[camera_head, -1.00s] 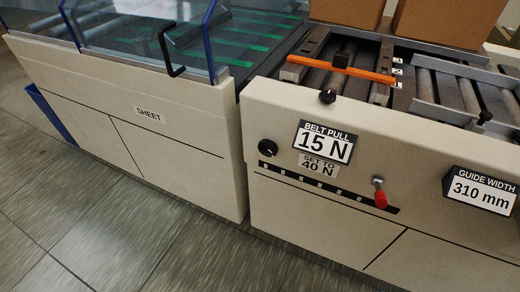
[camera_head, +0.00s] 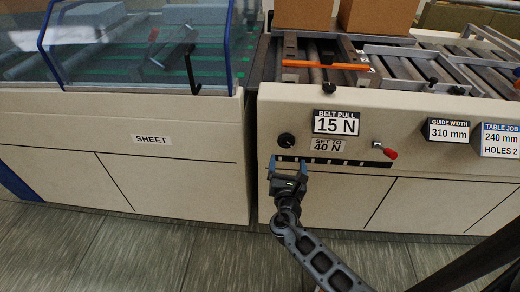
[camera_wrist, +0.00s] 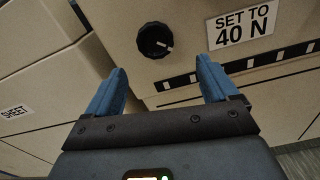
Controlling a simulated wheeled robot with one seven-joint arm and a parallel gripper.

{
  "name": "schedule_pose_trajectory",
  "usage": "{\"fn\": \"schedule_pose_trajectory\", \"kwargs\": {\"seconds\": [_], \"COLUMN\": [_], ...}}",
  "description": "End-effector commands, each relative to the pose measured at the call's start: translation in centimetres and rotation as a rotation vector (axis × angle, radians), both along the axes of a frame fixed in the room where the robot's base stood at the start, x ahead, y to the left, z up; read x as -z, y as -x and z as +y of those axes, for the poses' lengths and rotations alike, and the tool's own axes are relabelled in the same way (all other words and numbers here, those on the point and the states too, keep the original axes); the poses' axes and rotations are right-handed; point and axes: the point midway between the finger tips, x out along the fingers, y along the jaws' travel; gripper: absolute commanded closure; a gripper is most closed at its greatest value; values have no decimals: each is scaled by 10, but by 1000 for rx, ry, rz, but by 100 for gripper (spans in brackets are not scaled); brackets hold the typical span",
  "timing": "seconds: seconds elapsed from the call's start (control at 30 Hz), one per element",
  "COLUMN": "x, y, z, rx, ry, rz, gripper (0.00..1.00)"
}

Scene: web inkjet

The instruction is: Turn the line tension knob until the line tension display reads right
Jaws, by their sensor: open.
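A black round knob (camera_head: 286,140) with a white pointer line sits on the cream front panel. It also shows in the wrist view (camera_wrist: 154,40), ahead of my fingers and a little above the gap between them. The display right of the knob (camera_head: 338,122) is headed BELT PULL and reads 15 N. A label below it (camera_head: 328,145) says SET TO 40 N. No display headed line tension is in view. My gripper (camera_head: 288,162) is open and empty, just below the knob and apart from it. Its blue fingers (camera_wrist: 160,88) are spread in the wrist view.
A red-handled lever (camera_head: 390,153) sticks out right of the label. Displays for guide width (camera_head: 447,130) and table job (camera_head: 500,141) stand farther right. An orange bar (camera_head: 325,65) and cardboard boxes (camera_head: 375,17) are above. A clear guard (camera_head: 150,45) covers the left machine.

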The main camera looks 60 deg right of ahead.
Motion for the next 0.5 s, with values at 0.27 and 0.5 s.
{"fn": "schedule_pose_trajectory", "kwargs": {"seconds": [0.27,0.5], "x": [-6,-6], "y": [-10,-25], "z": [-27,-60], "rx": [15,13], "ry": [42,40], "rz": [27,26], "gripper": [13,13]}}
